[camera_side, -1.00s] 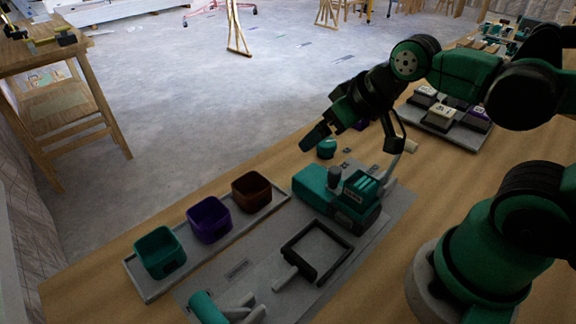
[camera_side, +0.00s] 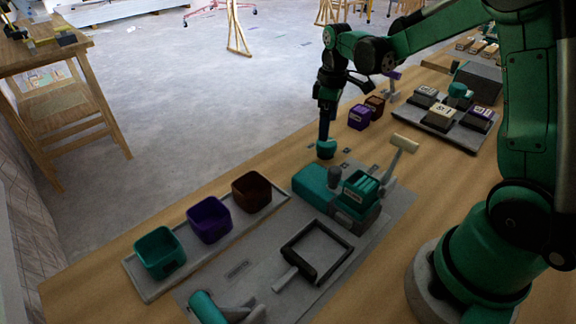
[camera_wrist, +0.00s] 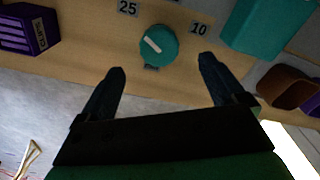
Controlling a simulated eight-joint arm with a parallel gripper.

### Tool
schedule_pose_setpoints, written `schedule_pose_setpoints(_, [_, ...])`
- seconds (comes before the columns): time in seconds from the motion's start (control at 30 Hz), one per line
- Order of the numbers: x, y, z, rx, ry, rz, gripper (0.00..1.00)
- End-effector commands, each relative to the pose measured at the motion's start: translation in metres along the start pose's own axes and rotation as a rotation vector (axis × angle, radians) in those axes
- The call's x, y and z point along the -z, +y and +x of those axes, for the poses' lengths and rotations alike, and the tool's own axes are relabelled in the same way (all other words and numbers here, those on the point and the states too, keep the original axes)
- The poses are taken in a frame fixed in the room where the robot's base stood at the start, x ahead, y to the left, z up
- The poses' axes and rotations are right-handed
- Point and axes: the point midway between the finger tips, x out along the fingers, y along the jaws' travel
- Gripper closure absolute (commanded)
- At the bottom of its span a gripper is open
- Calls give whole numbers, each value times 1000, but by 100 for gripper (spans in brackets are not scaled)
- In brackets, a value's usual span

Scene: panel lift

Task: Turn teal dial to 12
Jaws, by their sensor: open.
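The teal dial (camera_wrist: 158,46) is a round knob with a white pointer line, set on the wooden bench. In the wrist view its pointer tilts toward the upper left, between the number plates 25 (camera_wrist: 128,7) and 10 (camera_wrist: 199,28). A small dark plate at its lower edge is not readable. My gripper (camera_wrist: 160,78) is open, with the dial just beyond and between its fingertips. In the side view the dial (camera_side: 326,149) sits directly below my downward-pointing gripper (camera_side: 325,138). I cannot tell whether the fingers touch it.
A tray with teal, purple and brown bins (camera_side: 252,192) is at the front left.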

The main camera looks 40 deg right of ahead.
Motion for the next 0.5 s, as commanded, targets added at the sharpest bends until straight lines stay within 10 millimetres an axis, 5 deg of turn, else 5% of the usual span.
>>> schedule_pose_setpoints(0.5, [0,1,55,3,-3,-4,10])
